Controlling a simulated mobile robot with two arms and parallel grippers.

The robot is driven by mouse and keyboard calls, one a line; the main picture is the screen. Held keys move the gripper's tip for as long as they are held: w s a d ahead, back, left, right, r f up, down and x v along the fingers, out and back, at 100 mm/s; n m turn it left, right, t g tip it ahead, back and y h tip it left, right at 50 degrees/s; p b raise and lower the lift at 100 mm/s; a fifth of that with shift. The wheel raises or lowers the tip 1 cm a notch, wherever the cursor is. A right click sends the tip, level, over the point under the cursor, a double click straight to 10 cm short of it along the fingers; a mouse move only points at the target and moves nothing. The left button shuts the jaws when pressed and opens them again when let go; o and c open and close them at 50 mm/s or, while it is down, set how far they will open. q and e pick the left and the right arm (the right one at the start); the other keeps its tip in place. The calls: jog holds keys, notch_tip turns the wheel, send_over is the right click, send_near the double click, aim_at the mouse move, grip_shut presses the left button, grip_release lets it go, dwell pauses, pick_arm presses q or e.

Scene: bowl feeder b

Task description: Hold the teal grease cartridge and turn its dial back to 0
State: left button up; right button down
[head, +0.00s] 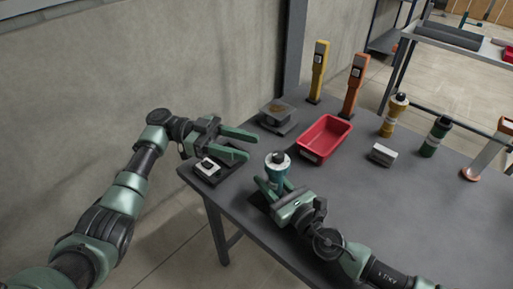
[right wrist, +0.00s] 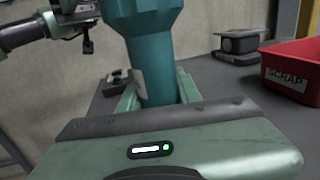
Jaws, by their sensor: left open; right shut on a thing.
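The teal grease cartridge (head: 277,170) stands upright near the front left of the table, with a pale top and a dark knob, its dial (head: 278,158). My right gripper (head: 272,188) is shut on the cartridge's body. In the right wrist view the teal body (right wrist: 145,50) rises between the fingers; its top is out of that frame. My left gripper (head: 243,144) is open and empty, up and to the left of the cartridge, above the table's left end. The dial's marks are too small to read.
A red bin (head: 325,139), labelled SCRAP in the right wrist view (right wrist: 287,78), stands behind. A small device (head: 208,168) lies below my left gripper. A dark scale-like block (head: 278,115), yellow (head: 319,72) and orange (head: 354,84) tools, a yellow cartridge (head: 393,115) and a green one (head: 435,137) stand farther back.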

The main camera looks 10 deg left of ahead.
dwell(0.3)
jog(key=c, duration=0.9)
grip_release()
jog(key=shift+d, duration=0.1)
jog(key=v, duration=1.1)
jog(key=shift+s+d, duration=0.2)
jog(key=shift+s, duration=0.1)
jog(key=b+v, duration=0.3)
jog(key=v, duration=0.3)
jog(key=shift+s+d+f, duration=0.2)
jog(key=shift+s+d, duration=0.05)
jog(key=shift+s+d+r+b, duration=0.15)
jog(key=shift+s+d+b, duration=0.35)
jog(key=shift+s+b, duration=0.1)
jog(key=shift+r, duration=0.1)
